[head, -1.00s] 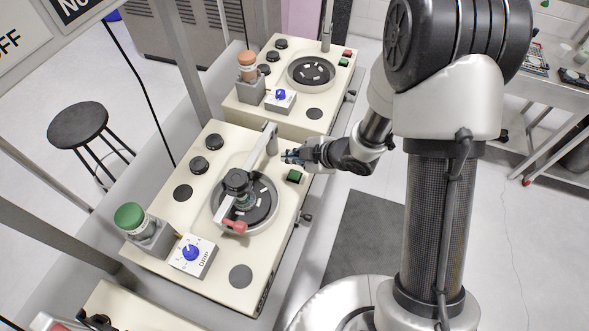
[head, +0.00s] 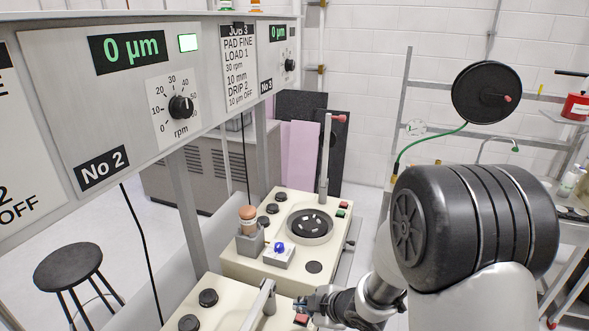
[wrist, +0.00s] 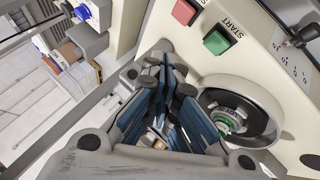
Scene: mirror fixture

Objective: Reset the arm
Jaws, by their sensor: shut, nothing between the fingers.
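My gripper (head: 306,306) is at the lower edge of the head view, above the near cream machine (head: 225,300), beside its grey post and red button. Its blue-padded fingers (wrist: 168,108) fill the middle of the wrist view, with nothing held between them. My arm runs from there to the right side of the head view. In the wrist view a red button (wrist: 185,12) and a green START button (wrist: 217,42) lie beyond the fingers. A round bowl (wrist: 238,118) is to their right. Most of the near machine is cut off in the head view.
Overhead, panel No 2 (head: 92,120) reads 0 µm with a lit green lamp; No 3 also reads 0 µm. A black stool (head: 68,267) stands left. A cart with a reel (head: 487,92) is right.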

